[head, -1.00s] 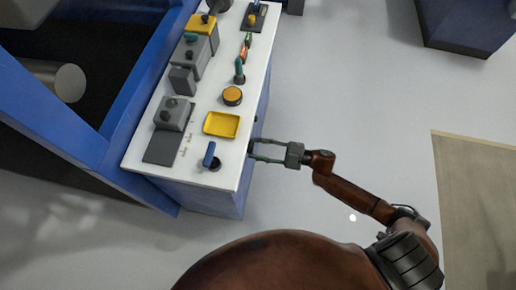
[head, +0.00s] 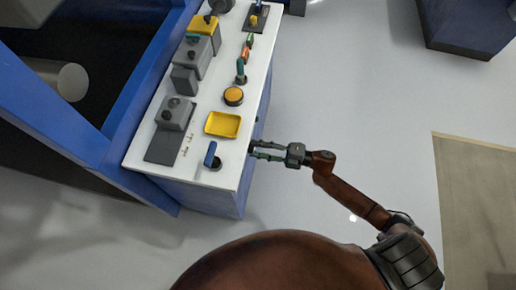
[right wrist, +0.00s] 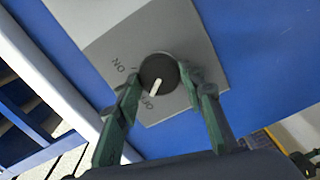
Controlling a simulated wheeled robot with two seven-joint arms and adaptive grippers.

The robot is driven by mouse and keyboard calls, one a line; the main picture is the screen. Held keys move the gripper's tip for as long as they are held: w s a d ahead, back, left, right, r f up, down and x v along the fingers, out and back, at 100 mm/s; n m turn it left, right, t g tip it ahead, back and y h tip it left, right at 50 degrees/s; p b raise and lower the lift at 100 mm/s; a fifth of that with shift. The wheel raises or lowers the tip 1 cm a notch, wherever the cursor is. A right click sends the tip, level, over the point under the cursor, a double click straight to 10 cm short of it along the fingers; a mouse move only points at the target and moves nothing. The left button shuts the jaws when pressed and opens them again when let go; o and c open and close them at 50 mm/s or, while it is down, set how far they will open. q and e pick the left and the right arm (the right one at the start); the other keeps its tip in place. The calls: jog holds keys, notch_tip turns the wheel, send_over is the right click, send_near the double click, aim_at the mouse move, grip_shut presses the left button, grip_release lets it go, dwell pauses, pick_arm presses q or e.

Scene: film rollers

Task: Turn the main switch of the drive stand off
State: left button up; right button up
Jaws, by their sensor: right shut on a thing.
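The main switch is a round black knob (right wrist: 158,70) with a white pointer line, on a grey plate (right wrist: 186,42) on the blue side of the drive stand (head: 205,196). The plate is marked ON and OFF, and the pointer line points toward the OFF mark. My right gripper (head: 255,150) reaches the stand's right side, just below the white top. In the right wrist view its green fingers (right wrist: 160,78) stand on both sides of the knob, shut on it. The knob is hardly seen in the head view. My left gripper is not in view.
The white top carries a yellow tray (head: 222,124), a blue-handled lever (head: 210,153), an orange button (head: 233,96), grey boxes and several small levers. The floor to the right is clear, with a beige mat (head: 480,210) at the edge.

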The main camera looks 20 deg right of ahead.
jog(key=shift+f, duration=0.1)
jog(key=o, duration=1.2)
jog(key=shift+c, duration=0.2)
jog(key=shift+d, duration=0.1)
jog(key=v, duration=1.2)
